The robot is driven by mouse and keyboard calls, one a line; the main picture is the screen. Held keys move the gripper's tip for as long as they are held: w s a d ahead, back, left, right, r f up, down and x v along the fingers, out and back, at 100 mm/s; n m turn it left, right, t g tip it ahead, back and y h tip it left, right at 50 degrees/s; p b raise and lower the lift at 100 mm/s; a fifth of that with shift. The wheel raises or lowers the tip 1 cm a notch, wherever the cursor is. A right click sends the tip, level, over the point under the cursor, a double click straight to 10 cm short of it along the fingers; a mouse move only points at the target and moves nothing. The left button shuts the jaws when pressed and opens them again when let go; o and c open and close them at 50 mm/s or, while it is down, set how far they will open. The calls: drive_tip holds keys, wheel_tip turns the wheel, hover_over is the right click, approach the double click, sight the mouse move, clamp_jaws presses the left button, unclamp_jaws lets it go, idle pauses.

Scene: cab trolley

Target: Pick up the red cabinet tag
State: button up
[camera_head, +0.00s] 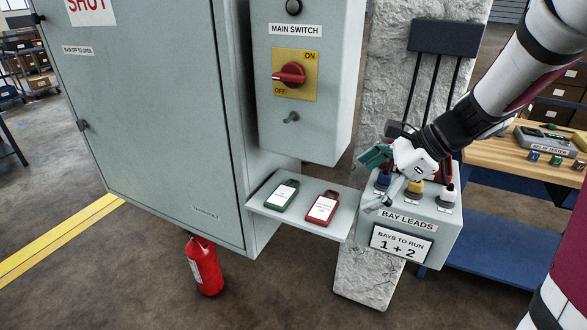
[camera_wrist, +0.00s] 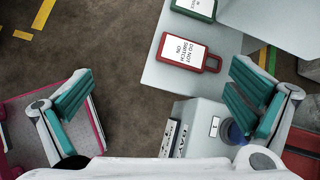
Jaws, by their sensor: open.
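The red cabinet tag (camera_head: 321,208) lies flat on the grey shelf below the main switch box. In the wrist view the red tag (camera_wrist: 188,52) shows a white label reading "DO NOT SWITCH ON" and a handle loop at its right end. My gripper (camera_head: 375,181) is open and empty, over the bay leads box to the right of the tag. In the wrist view its teal-padded fingers (camera_wrist: 162,97) are spread wide. The tag appears beyond and between them, nearer the right finger, and is not touched.
A green tag (camera_head: 282,195) lies left of the red one on the shelf (camera_head: 335,232). The switch box (camera_head: 304,130) rises behind the shelf. A fire extinguisher (camera_head: 205,266) stands below.

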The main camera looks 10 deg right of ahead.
drive_tip(key=w+d+f+m+t, duration=0.1)
drive_tip(key=w+d+f+m, duration=0.2)
drive_tip(key=w, duration=0.1)
approach(323, 208)
drive_tip(key=shift+m, duration=0.3)
drive_tip(key=b+x, duration=0.1)
drive_tip(key=x, duration=0.7)
drive_tip(key=shift+s, duration=0.1)
drive_tip(key=c, duration=1)
